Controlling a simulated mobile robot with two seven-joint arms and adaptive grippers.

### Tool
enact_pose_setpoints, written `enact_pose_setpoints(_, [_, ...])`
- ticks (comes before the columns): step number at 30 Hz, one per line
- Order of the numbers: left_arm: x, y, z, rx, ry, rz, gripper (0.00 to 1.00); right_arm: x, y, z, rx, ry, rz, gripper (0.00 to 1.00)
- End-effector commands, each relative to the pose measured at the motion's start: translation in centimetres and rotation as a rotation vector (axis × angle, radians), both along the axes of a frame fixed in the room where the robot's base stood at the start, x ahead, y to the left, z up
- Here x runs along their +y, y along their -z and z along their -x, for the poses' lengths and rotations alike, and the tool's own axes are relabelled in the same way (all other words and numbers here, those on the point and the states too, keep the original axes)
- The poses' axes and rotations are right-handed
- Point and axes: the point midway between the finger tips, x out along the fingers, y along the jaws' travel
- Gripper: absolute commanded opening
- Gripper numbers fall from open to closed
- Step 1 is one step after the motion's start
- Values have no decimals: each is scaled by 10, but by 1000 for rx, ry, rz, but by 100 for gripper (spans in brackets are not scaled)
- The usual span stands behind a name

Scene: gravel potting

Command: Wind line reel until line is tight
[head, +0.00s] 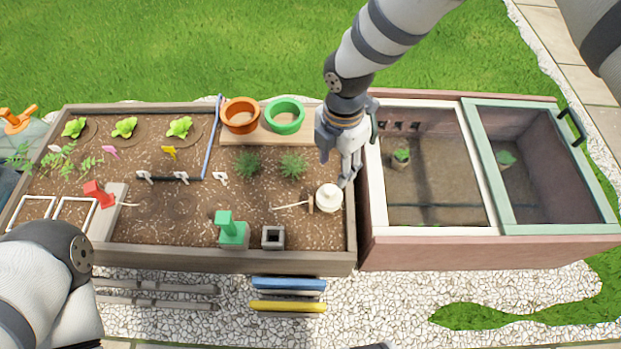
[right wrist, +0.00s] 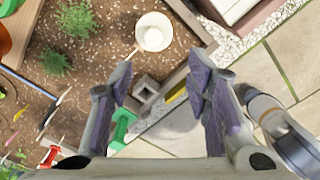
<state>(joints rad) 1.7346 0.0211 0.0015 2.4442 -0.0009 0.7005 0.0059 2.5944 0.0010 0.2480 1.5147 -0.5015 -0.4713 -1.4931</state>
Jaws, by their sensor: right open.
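A round white piece with a small raised top (head: 329,197) sits at the right end of the soil bed; it looks like the reel, but I cannot be sure. It shows in the right wrist view (right wrist: 154,32) as a pale disc. A thin pale strip (head: 292,205) runs left from beside it, past a small brown peg. I cannot tell whether this is the line, or whether it is slack. My right gripper (head: 346,181) is just above and behind the white piece, open, with nothing between its fingers (right wrist: 162,88). My left gripper is out of view.
A green block (head: 232,233) and a square grey pot (head: 273,237) stand near the front. A red piece (head: 98,193) stands at left. Orange (head: 240,115) and green (head: 285,116) pots stand behind. The cold frame (head: 430,250) adjoins the bed at right.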

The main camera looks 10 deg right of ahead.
Motion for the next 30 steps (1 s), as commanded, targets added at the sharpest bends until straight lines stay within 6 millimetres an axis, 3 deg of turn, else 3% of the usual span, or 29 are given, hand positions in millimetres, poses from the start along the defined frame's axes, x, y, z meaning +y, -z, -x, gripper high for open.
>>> enact_pose_setpoints(5, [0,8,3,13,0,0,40,-1,11,-11,-11,-49,14,45])
enact_pose_setpoints(12, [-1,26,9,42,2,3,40,-1,74,-9,-9,-46,13,45])
enact_pose_setpoints(18, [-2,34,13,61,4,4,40,-1,108,-10,-11,-44,12,45])
enact_pose_setpoints(29, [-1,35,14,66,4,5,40,-1,113,-10,-14,-43,12,45])
enact_pose_setpoints(30, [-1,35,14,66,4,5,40,-1,113,-10,-14,-43,12,36])
